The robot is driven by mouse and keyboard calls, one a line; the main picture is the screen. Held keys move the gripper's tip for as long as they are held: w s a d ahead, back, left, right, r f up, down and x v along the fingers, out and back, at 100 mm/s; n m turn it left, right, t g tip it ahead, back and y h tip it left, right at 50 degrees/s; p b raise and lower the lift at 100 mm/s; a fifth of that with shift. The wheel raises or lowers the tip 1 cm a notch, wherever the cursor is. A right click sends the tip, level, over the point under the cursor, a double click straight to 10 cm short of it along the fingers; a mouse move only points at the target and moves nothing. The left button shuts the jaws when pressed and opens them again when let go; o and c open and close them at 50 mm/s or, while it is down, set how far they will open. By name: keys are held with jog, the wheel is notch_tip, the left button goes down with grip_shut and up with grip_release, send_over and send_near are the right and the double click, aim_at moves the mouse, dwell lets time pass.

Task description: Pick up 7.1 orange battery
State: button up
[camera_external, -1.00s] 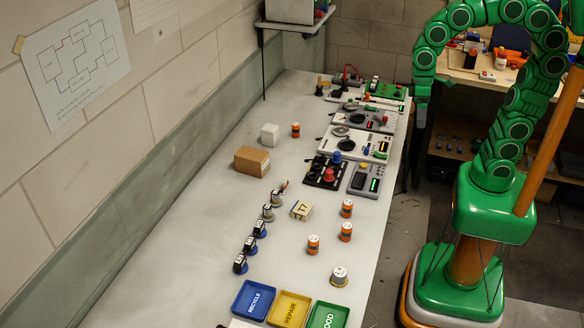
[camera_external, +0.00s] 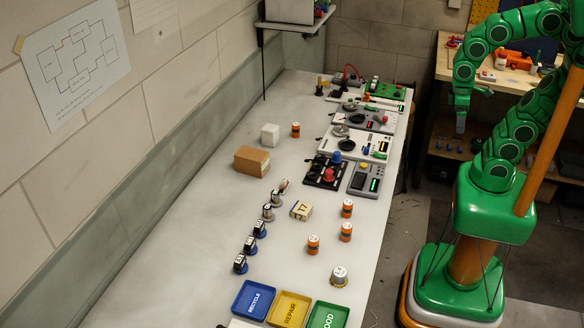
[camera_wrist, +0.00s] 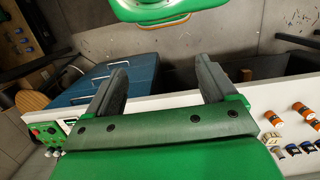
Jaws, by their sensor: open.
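In the wrist view orange batteries (camera_wrist: 273,118) show at the right edge. My gripper (camera_wrist: 160,75) is open and empty, with its two dark fingers apart. In the external view its end (camera_external: 461,118) hangs off the bench's right side, away from the batteries.
Blue (camera_external: 254,299), yellow (camera_external: 289,309) and green (camera_external: 326,315) trays stand at the bench's front. Instruments (camera_external: 354,144) fill the back right.

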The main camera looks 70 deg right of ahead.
jog(key=c, duration=0.3)
jog(key=shift+c, duration=0.2)
